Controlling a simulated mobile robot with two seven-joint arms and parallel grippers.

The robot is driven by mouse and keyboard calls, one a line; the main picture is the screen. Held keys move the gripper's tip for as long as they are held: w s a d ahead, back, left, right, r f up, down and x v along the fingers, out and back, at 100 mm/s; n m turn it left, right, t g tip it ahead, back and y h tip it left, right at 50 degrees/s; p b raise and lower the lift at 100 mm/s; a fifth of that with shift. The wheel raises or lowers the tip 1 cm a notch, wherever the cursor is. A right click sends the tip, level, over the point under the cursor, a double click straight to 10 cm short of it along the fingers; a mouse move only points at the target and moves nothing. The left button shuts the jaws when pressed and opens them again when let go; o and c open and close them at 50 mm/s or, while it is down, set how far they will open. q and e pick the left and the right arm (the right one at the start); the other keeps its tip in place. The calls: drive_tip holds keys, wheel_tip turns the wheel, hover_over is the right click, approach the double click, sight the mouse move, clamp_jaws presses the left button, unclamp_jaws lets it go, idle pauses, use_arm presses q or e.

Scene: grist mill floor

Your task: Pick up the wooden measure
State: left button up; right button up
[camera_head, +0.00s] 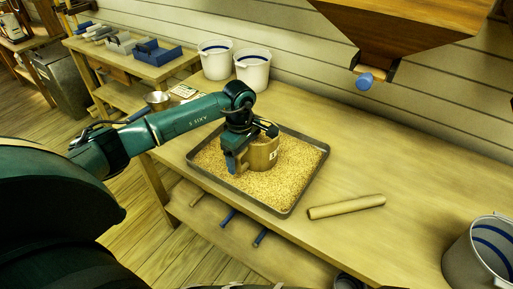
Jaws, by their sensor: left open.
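The wooden measure (264,153) is a round tan cup with a small pale label. It stands in the grain inside a dark-rimmed tray (312,184) on the wooden bench. My left gripper (240,160) is at the measure's left side, open, with one blue-tipped finger in front of its near left wall. The other finger is partly hidden by the measure and the wrist. I cannot tell whether the fingers touch it. My right gripper does not show.
A wooden roller (346,206) lies right of the tray. Two white buckets (253,70) stand behind it, and another bucket (480,255) is at the lower right. A wooden hopper (400,30) hangs above the back. The bench right of the tray is mostly clear.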

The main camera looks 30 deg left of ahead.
use_arm(q)
drive_tip(key=shift+c, duration=0.2)
drive_tip(key=c, duration=1.5)
drive_tip(key=shift+w+r, duration=0.1)
drive_tip(key=shift+c, duration=0.6)
wheel_tip(320, 180, up, 10)
drive_tip(key=shift+r+b, duration=0.1)
drive_tip(key=shift+b, duration=0.5)
drive_tip(key=o, duration=1.1)
drive_tip(key=shift+c, duration=0.2)
clamp_jaws()
